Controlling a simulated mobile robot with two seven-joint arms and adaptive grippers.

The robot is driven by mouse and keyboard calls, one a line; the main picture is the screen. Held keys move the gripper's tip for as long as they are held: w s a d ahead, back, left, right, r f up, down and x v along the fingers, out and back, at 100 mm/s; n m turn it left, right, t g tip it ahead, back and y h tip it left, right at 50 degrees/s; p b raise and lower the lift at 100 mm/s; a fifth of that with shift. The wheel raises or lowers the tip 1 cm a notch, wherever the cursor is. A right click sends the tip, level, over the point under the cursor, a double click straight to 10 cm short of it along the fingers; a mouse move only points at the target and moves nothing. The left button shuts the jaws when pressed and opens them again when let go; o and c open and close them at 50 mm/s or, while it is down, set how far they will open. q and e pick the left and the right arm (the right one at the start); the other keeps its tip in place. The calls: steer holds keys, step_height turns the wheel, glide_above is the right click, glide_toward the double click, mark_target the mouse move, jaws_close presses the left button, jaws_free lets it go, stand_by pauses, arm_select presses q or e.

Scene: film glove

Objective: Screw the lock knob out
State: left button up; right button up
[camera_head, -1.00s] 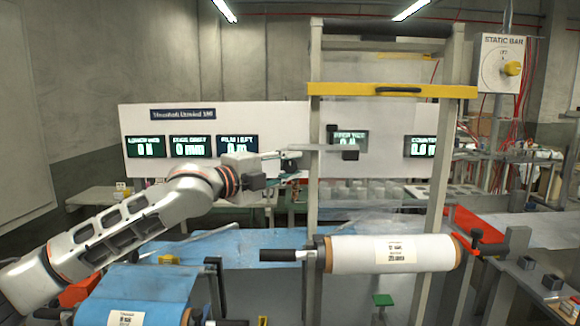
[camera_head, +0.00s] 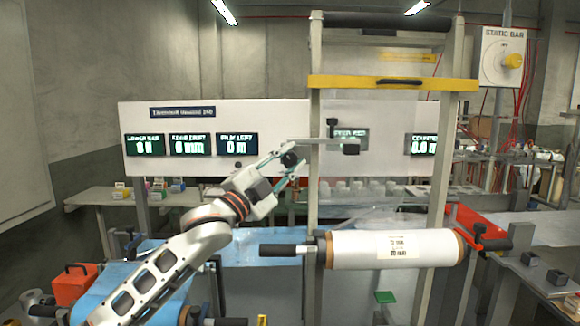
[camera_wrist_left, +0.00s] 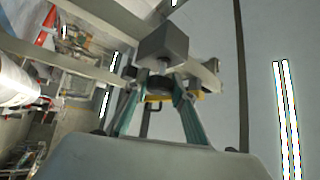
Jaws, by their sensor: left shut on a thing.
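My left gripper (camera_head: 291,163) reaches up from the lower left to the left post of the tall frame. Its teal fingers close on a small round black knob (camera_head: 288,159), which I take to be the lock knob. In the left wrist view a dark round piece (camera_wrist_left: 158,83) lies between the fingertips, with a dark grey block (camera_wrist_left: 163,44) just beyond. The fingers partly hide the knob. My right gripper is out of view.
A yellow bar (camera_head: 390,83) crosses the frame above. Blue film (camera_head: 250,247) lies lower left, near a red box (camera_head: 76,287). A display panel (camera_head: 230,125) stands behind.

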arm_select(q)
steer(key=shift+f+n+t, duration=0.1)
steer(key=shift+n+t, duration=0.2)
steer(key=shift+n, duration=0.1)
steer(key=o, duration=1.1)
steer(key=v, duration=1.2)
